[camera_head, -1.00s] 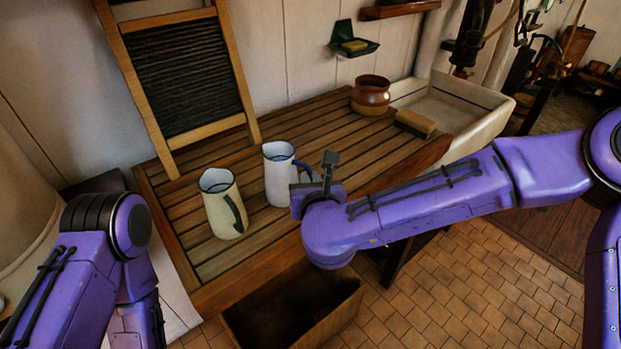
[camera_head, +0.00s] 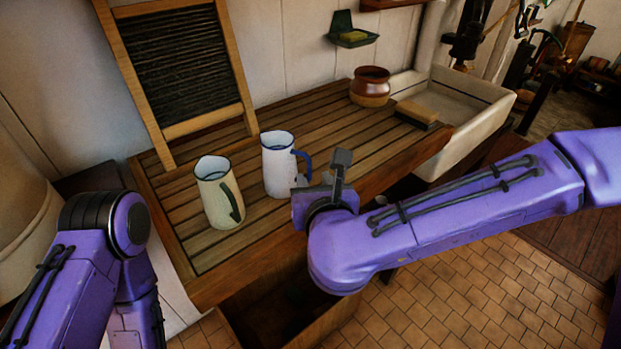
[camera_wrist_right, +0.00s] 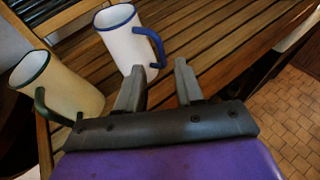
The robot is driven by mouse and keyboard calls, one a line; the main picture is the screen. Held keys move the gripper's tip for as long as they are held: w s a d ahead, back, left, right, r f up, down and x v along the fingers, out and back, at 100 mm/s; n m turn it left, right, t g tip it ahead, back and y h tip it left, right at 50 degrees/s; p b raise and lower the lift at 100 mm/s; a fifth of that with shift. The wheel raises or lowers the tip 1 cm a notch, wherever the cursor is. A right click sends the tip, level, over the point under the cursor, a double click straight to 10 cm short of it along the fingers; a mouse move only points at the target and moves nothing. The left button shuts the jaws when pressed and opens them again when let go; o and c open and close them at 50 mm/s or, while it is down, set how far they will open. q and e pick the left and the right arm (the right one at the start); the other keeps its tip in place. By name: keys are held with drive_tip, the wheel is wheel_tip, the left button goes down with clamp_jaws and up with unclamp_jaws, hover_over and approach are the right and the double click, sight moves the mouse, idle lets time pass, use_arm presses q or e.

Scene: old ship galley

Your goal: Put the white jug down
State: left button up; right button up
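The white jug (camera_head: 278,166) with a blue rim and blue handle stands upright on the slatted wooden draining board (camera_head: 318,117). My right gripper (camera_head: 304,182) is just right of and in front of it. In the right wrist view the jug (camera_wrist_right: 127,42) stands beyond the fingertips, its handle above them. The right gripper's two fingers (camera_wrist_right: 160,70) are apart with nothing between them, clear of the handle as far as I can see. My left arm is at the lower left of the head view, and its gripper is out of the picture.
A cream jug with a green handle (camera_head: 217,196) stands left of the white jug. A brown pot (camera_head: 370,86) and a brush (camera_head: 416,113) are near the sink (camera_head: 471,113). A washboard (camera_head: 187,71) leans at the back. The middle of the board is clear.

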drive_tip(key=b+v, duration=0.1)
drive_tip(key=v, duration=0.4)
drive_tip(key=shift+s, duration=0.15)
drive_tip(key=s+d+f+n+g+h, duration=0.1)
drive_tip(key=d+f+n+g, duration=0.2)
drive_tip(key=f, duration=0.6)
drive_tip(key=s+d+f+n+g, duration=0.1)
drive_tip(key=s+d+f+n, duration=0.15)
drive_tip(key=f+n, duration=0.55)
drive_tip(key=d+f+n+g+h, duration=0.1)
drive_tip(key=d+f+n+g, duration=0.15)
drive_tip(key=f, duration=0.85)
drive_tip(key=s+d+f+n+g+h, duration=0.2)
drive_tip(key=s+d+f+n+g, duration=0.2)
drive_tip(key=s+d+f+n, duration=1.1)
drive_tip(key=s+d, duration=0.2)
drive_tip(key=d, duration=0.1)
drive_tip(key=shift+s+d+h, duration=0.2)
drive_tip(key=shift+d+h, duration=0.15)
drive_tip(key=shift+h, duration=0.05)
